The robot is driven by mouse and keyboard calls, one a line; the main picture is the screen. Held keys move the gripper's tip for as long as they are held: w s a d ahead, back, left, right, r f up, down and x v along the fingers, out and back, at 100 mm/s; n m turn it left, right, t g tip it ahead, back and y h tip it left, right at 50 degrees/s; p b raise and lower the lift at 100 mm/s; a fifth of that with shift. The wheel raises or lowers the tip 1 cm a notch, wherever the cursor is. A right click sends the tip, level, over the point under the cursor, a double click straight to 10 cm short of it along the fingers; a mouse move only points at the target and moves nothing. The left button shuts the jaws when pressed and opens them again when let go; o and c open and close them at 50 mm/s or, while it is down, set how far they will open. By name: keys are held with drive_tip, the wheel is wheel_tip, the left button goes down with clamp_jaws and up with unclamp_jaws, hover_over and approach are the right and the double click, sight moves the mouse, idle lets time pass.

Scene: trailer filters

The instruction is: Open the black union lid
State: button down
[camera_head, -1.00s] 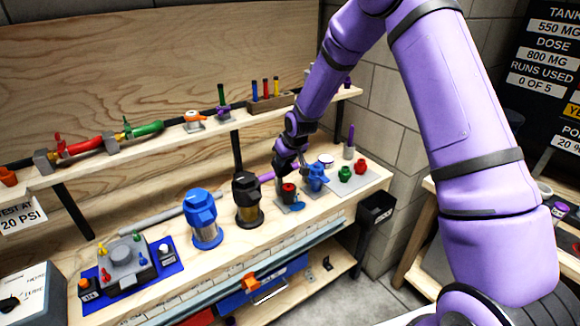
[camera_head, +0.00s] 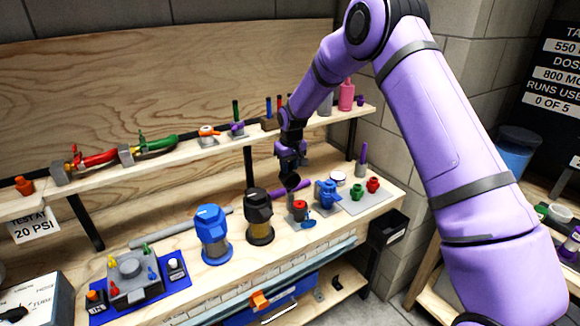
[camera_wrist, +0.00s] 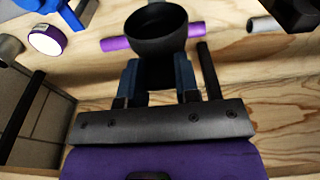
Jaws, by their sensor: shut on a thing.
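My gripper (camera_head: 291,168) is above the workbench, right of the black-topped filter housing. It is shut on a black round cup-shaped lid (camera_head: 291,182). In the wrist view the lid (camera_wrist: 157,32) sits between the fingertips, its open round mouth partly visible. In the head view a small fitting with a red top (camera_head: 300,207) stands on a grey plate below the lid, and the lid is apart from it. A blue fitting (camera_head: 326,194) stands just to its right, and a small blue disc (camera_head: 309,220) lies in front.
The black-topped housing (camera_head: 258,215) and blue-topped housing (camera_head: 212,232) stand to the left. A purple tube (camera_head: 290,187) lies behind the fittings. Green (camera_head: 357,191) and red (camera_head: 373,185) fittings stand at right. The upper shelf (camera_head: 196,152) runs behind my gripper.

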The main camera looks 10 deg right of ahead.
drive_tip(key=shift+w+r, duration=0.1)
drive_tip(key=c, duration=0.8)
unclamp_jaws()
drive_tip(key=shift+c, duration=0.2)
wheel_tip(320, 180, up, 11)
drive_tip(key=s, duration=0.1)
drive_tip(key=shift+d+f, duration=0.2)
drive_tip(key=shift+s, duration=0.1)
